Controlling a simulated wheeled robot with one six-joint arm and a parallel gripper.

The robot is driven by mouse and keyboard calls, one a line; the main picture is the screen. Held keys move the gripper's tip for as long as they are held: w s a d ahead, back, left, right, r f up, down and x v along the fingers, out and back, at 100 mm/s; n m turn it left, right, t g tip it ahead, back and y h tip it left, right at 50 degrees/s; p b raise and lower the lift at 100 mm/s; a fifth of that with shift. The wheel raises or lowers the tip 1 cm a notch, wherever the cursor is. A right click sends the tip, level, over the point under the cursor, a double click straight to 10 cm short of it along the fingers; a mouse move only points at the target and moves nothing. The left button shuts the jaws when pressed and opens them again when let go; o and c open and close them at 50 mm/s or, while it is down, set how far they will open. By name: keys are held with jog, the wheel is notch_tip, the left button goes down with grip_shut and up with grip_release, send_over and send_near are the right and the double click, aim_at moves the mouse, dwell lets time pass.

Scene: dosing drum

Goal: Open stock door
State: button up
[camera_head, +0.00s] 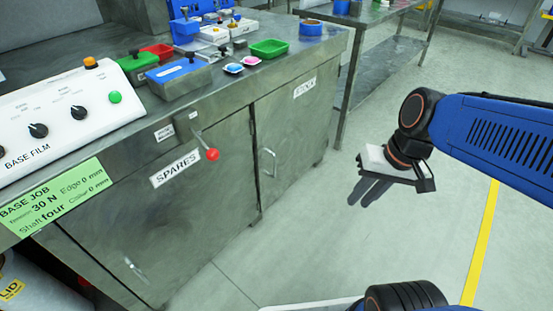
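The stock door (296,135) is a grey metal cabinet door on the right half of the bench front, with a small white label (305,87) near its top edge. It looks shut. Its upright bar handle (268,162) is near its left edge. My gripper (365,199) hangs over open floor to the right of the door, apart from it and from the handle. Its two dark fingers point down and left and look close together. I see nothing between them, but the angle hides whether there is a gap.
The spares door (160,225), left of the stock door, has a red-knobbed lever (211,154) sticking out above it. Bins and trays, including a green tray (269,48), stand on the bench top. A metal rack (385,65) stands behind. The floor before the stock door is clear.

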jog(key=w+a+f+m+g+y, duration=0.2)
jog(key=w+a+f+m+y, duration=0.25)
jog(key=w, duration=0.25)
jog(key=w+a+f+m+g+y, duration=0.1)
jog(key=w+a+f+m+y, duration=0.35)
jog(key=w+a+y, duration=0.2)
jog(key=w+d+f+m+t+y, duration=0.1)
jog(key=w+d+f+m+t, duration=0.3)
jog(key=w+f+m+t, duration=0.35)
jog(key=w+d+f+m+t, duration=0.4)
jog(key=w+f+m, duration=0.3)
jog(key=w+f, duration=0.25)
jog(key=x, duration=1.1)
jog(key=r+x, duration=0.1)
jog(key=x, duration=0.5)
jog(key=shift+w+a, duration=0.15)
jog(key=shift+w, duration=0.2)
jog(key=shift+c, duration=0.6)
grip_shut()
